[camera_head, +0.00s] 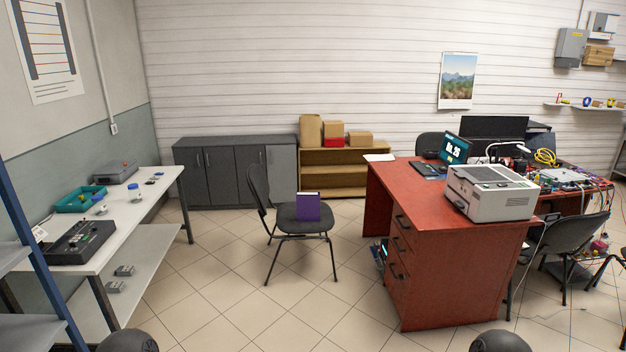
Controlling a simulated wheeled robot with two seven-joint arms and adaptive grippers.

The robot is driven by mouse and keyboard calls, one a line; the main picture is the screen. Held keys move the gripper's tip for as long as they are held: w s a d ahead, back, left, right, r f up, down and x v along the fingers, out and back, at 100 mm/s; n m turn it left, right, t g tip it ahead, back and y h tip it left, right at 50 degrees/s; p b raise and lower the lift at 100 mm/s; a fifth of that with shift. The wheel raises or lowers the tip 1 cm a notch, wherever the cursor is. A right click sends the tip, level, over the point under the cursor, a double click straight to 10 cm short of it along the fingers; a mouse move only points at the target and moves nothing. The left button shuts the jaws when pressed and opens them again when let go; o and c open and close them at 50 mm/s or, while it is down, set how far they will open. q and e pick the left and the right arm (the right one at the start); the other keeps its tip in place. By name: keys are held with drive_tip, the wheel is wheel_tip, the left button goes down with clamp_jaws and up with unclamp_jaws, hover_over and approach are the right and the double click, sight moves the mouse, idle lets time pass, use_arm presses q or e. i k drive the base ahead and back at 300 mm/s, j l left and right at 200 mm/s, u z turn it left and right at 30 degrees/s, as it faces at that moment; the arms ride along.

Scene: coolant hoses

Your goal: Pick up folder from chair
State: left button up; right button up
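A purple folder (308,207) stands upright on the seat of a dark chair (285,225) in the middle of the room. Its broad face is toward me, and a pale top edge shows. The chair's backrest (259,187) is on the left side of the seat. My grippers are not in view; only two dark rounded parts, which look like mine, show at the bottom edge, well short of the chair.
A white workbench (115,232) with trays and devices stands at left, beside a blue shelf frame (40,270). A red desk (440,255) with a printer (490,192) stands at right. Grey cabinets (235,172) are behind the chair. Tiled floor before the chair is clear.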

sight(308, 203)
drive_tip(key=i, duration=1.95)
drive_tip(key=i+u, duration=0.1)
drive_tip(key=i, duration=0.35)
drive_tip(key=i+l+u, duration=0.15)
drive_tip(key=i, duration=0.35)
drive_tip(key=i+l+u, duration=0.1)
drive_tip(key=i, duration=0.35)
drive_tip(key=i+l+u, duration=0.1)
drive_tip(key=i, duration=0.35)
